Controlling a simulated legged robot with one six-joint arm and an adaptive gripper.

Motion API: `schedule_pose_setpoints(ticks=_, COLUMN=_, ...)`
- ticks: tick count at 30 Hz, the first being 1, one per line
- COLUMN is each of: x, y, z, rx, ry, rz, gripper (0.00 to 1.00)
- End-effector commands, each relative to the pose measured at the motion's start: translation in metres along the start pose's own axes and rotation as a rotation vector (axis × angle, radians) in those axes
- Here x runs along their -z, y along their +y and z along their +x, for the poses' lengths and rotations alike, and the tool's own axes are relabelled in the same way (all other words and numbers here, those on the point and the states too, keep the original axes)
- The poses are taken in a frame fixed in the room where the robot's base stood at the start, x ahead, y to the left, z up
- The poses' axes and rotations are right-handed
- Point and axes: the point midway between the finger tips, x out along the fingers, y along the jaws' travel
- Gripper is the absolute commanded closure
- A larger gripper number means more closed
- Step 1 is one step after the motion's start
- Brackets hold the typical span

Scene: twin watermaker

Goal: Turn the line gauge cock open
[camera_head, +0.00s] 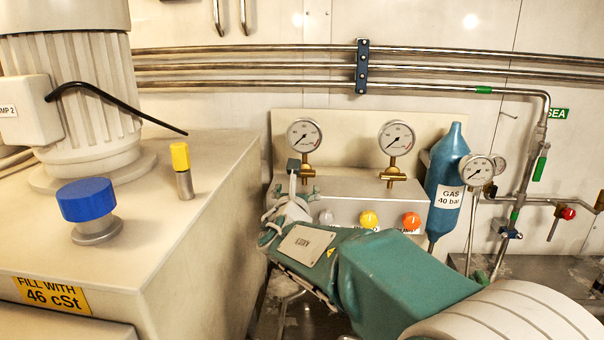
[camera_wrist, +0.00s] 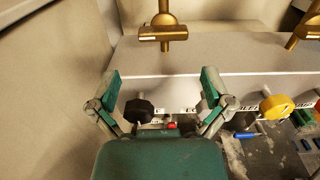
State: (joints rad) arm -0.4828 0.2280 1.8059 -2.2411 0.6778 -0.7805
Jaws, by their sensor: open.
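Two round gauges stand on brass cocks above a light panel box in the head view. The left gauge (camera_head: 304,136) has its brass cock (camera_head: 305,172) just behind my gripper (camera_head: 301,181); the right gauge (camera_head: 396,138) has another cock (camera_head: 394,176). I cannot read which is the line gauge. In the wrist view, my gripper (camera_wrist: 160,88) is open and empty, its two fingers spread. The left brass cock (camera_wrist: 163,33) is ahead of the fingertips, between their lines and apart from them, with its bar lying crosswise. The right cock (camera_wrist: 304,30) is partly cut off.
The panel box (camera_head: 345,192) carries a yellow knob (camera_head: 369,219) and an orange knob (camera_head: 411,221). A black knob (camera_wrist: 138,111) is near my left finger. A blue gas bottle (camera_head: 447,180) stands right; a large beige tank (camera_head: 190,220) stands left.

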Motion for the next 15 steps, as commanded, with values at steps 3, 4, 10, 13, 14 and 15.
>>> schedule_pose_setpoints(ticks=3, x=0.001, y=-0.002, z=0.023, rx=0.004, ry=0.001, rz=0.001, gripper=0.00)
schedule_pose_setpoints(ticks=4, x=0.001, y=-0.002, z=0.029, rx=0.004, ry=0.001, rz=0.002, gripper=0.00)
schedule_pose_setpoints(ticks=10, x=0.000, y=-0.005, z=0.065, rx=0.004, ry=0.000, rz=0.004, gripper=0.00)
schedule_pose_setpoints(ticks=13, x=0.000, y=-0.005, z=0.077, rx=0.005, ry=0.000, rz=0.005, gripper=0.00)
schedule_pose_setpoints(ticks=14, x=0.000, y=-0.004, z=0.080, rx=0.005, ry=0.000, rz=0.005, gripper=0.00)
schedule_pose_setpoints(ticks=15, x=0.000, y=-0.004, z=0.083, rx=0.004, ry=0.000, rz=0.004, gripper=0.00)
